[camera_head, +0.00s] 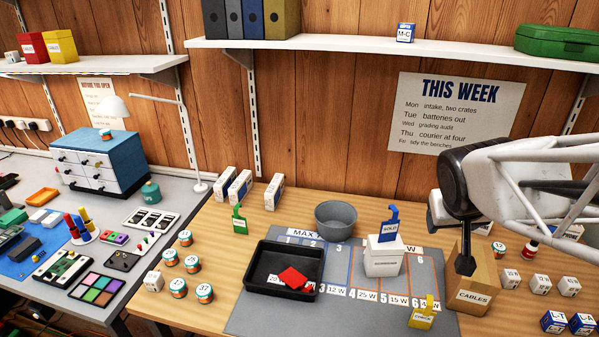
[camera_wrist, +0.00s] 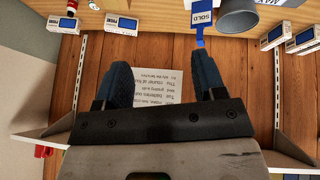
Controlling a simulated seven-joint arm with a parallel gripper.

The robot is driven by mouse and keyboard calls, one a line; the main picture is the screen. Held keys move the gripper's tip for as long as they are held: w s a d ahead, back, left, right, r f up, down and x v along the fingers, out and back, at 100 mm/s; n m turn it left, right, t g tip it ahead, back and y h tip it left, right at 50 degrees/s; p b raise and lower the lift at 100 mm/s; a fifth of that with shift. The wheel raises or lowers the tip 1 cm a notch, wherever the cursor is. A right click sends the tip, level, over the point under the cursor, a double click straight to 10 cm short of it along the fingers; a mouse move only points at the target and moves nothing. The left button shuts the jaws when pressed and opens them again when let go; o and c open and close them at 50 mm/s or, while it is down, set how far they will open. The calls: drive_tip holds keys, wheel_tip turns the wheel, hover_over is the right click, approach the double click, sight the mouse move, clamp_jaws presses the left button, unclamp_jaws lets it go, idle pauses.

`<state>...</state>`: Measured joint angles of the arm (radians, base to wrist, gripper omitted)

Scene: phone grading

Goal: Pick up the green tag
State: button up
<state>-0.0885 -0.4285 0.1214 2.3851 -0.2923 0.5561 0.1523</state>
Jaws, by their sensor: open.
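The green tag (camera_head: 240,219) stands upright on the wooden bench, left of the dark grey mat, with a white label on its lower part and a hooked top. My gripper (camera_head: 465,264) is far to its right, above the cardboard CABLES box, in the head view. In the wrist view my gripper (camera_wrist: 163,77) shows two dark blue fingers spread apart with nothing between them. The green tag does not show in the wrist view. A blue SOLD tag (camera_head: 390,226) stands at the white box; it also shows in the wrist view (camera_wrist: 202,20). A yellow CHECK tag (camera_head: 422,316) stands at the mat's front.
White boxes (camera_head: 240,186) stand behind the tag. Several round tins (camera_head: 185,238) stand to its left. A shelf overhangs the bench.

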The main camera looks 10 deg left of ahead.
sight(238, 206)
drive_tip(key=w+a+f+n+t+y, duration=0.1)
drive_tip(key=w+a+n+t+y, duration=0.15)
drive_tip(key=w+a, duration=0.7)
drive_tip(key=w+a+f+n+t+y, duration=0.1)
drive_tip(key=w+a+n+t, duration=0.15)
drive_tip(key=w+a, duration=0.65)
drive_tip(key=w+a+f+n+g+y, duration=0.2)
drive_tip(key=w+a+f+n+y, duration=0.4)
drive_tip(key=w+a, duration=0.5)
drive_tip(key=s+a+f+n+g+y, duration=0.1)
drive_tip(key=a+f+g, duration=0.1)
drive_tip(key=a+f, duration=0.3)
drive_tip(key=s+a+f+n+g+y, duration=0.2)
drive_tip(key=a+f, duration=0.3)
drive_tip(key=a, duration=0.3)
drive_tip(key=s+a+f+n+g+y, duration=0.1)
drive_tip(key=a+f+g+y, duration=0.1)
drive_tip(key=a+f+g, duration=0.2)
drive_tip(key=shift+s+a+f+n, duration=0.1)
drive_tip(key=shift+a+f+n, duration=0.1)
drive_tip(key=shift+a, duration=0.4)
drive_tip(key=shift+s+a+f+n, duration=0.1)
drive_tip(key=shift+a+f, duration=0.05)
drive_tip(key=shift+a, duration=0.5)
drive_tip(key=shift+s+a+f+n, duration=0.1)
drive_tip(key=shift+a+f, duration=0.1)
drive_tip(key=shift+a, duration=0.4)
drive_tip(key=shift+a, duration=0.1)
drive_tip(key=shift+x, duration=1.15)
